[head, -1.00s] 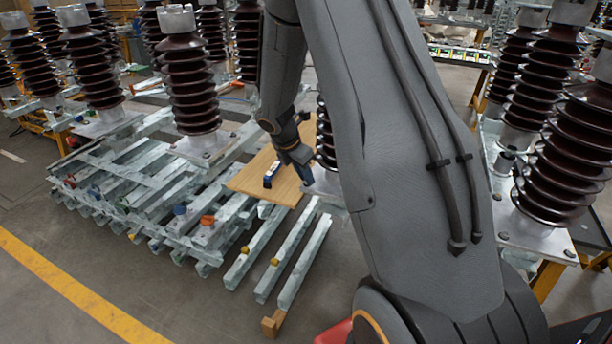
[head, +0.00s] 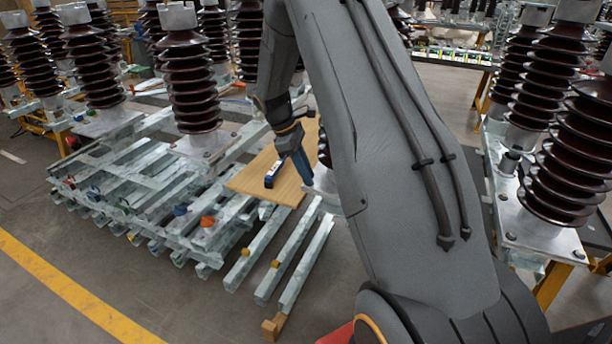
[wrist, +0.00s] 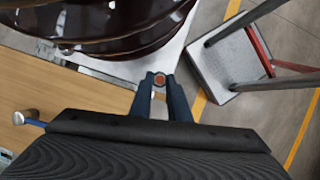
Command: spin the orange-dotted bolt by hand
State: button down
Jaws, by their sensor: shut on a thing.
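The orange-dotted bolt (wrist: 159,79) shows in the wrist view, between the tips of my gripper (wrist: 159,84). It sits by the edge of the pale metal base plate (wrist: 184,47) under a dark brown ribbed insulator (wrist: 110,22). The two blue fingers are closed on the bolt, one on each side, and its orange top shows between them. In the head view my gripper (head: 306,173) points down at the plate's near left side. The bolt cannot be made out there, and my arm hides most of that insulator.
A wooden board (head: 245,183) lies left of my gripper with a blue and white tool (head: 271,177) on it. Galvanized beams (head: 295,262) lie below it. A grey step stool with red parts (wrist: 225,68) stands at the right in the wrist view. Other insulators (head: 190,80) stand around.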

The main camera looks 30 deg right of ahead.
jog(key=m, duration=0.2)
jog(key=m+g+y+b, duration=0.1)
jog(key=m, duration=0.2)
jog(key=shift+w+d, duration=0.15)
jog(key=shift+d, duration=0.05)
jog(key=shift+y, duration=0.3)
jog(key=c, duration=1.7)
grip_release()
jog(key=shift+b, duration=0.3)
jog(key=shift+o, duration=0.2)
jog(key=b+v, duration=0.2)
jog(key=v, duration=0.6)
